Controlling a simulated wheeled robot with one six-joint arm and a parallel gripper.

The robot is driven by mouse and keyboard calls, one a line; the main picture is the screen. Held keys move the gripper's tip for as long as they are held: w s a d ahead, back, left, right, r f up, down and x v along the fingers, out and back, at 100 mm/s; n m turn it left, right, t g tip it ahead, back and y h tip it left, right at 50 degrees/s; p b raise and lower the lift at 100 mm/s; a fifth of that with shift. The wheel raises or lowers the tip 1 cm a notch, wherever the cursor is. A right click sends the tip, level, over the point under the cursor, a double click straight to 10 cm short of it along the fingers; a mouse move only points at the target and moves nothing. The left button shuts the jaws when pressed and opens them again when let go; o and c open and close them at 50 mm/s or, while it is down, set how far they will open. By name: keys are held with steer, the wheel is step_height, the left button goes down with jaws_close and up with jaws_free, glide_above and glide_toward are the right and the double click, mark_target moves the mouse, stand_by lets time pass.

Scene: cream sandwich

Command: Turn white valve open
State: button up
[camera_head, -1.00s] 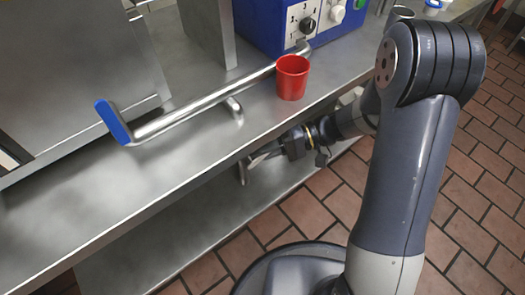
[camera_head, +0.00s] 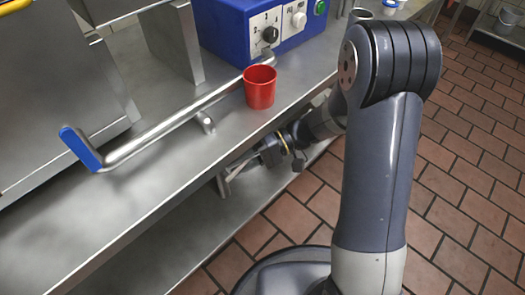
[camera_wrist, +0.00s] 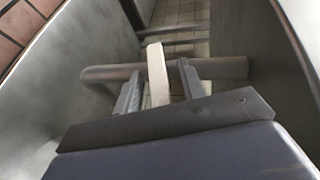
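In the wrist view a pale, whitish lever (camera_wrist: 157,76) stands up in front of a grey horizontal pipe (camera_wrist: 220,68); it looks like the white valve's handle. My gripper (camera_wrist: 158,88) has its two fingers apart, one on each side of the lever, with small gaps visible, so it does not look clamped. In the head view my gripper (camera_head: 224,181) is low at the counter's front edge, pointing left toward the space under the top. The valve cannot be made out there.
The steel counter (camera_head: 150,200) carries a red cup (camera_head: 260,88), a long bent pipe with a blue-ended handle (camera_head: 80,148) and a blue box (camera_head: 225,35) with knobs. A lower shelf (camera_head: 165,240) lies below. Tiled floor at right is open.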

steer(key=f+p+v, duration=0.3)
steer(key=v, duration=1.3)
steer(key=shift+w+d, duration=0.3)
steer(key=shift+d, duration=0.3)
steer(key=shift+r, duration=0.1)
steer(key=shift+c, duration=0.2)
